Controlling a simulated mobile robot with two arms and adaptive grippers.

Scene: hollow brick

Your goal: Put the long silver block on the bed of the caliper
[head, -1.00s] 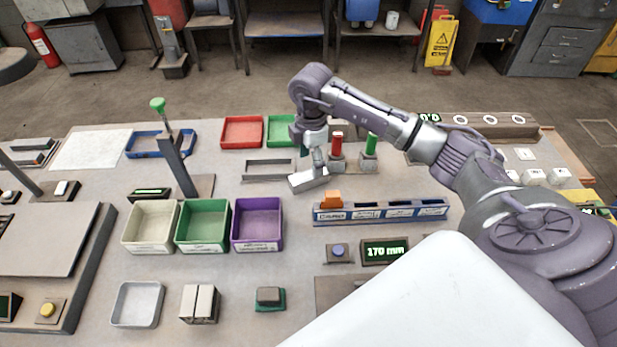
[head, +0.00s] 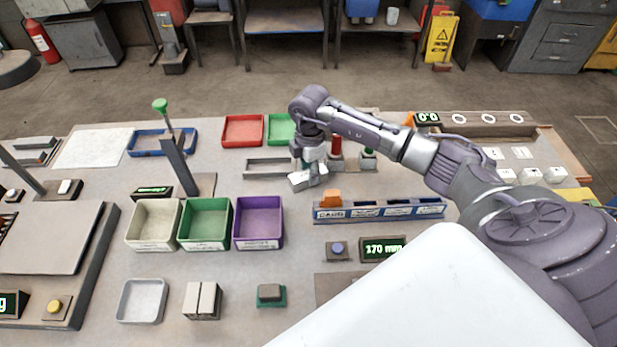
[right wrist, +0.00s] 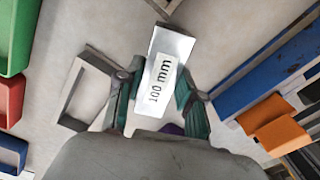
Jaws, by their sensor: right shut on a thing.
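My right gripper (head: 309,168) is shut on a silver block (head: 301,181), low over the table in the head view. In the right wrist view the block (right wrist: 169,52) sits between the two green fingers (right wrist: 155,90) and bears a "100 mm" label. A long blue bar (head: 420,210) with labelled sections and an orange piece (head: 331,198) at its left end lies nearer me, to the right; the wrist view also shows the bar (right wrist: 270,75) apart from the block. I cannot tell for certain whether this bar is the caliper. My left gripper is not in view.
A grey open frame (head: 262,169) lies close to the left of the gripper. Red (head: 337,145) and green-topped posts stand just right of it. A "170 mm" display (head: 383,248) and a blue button (head: 338,249) sit nearer me. Bins, including a purple one (head: 258,238), stand left.

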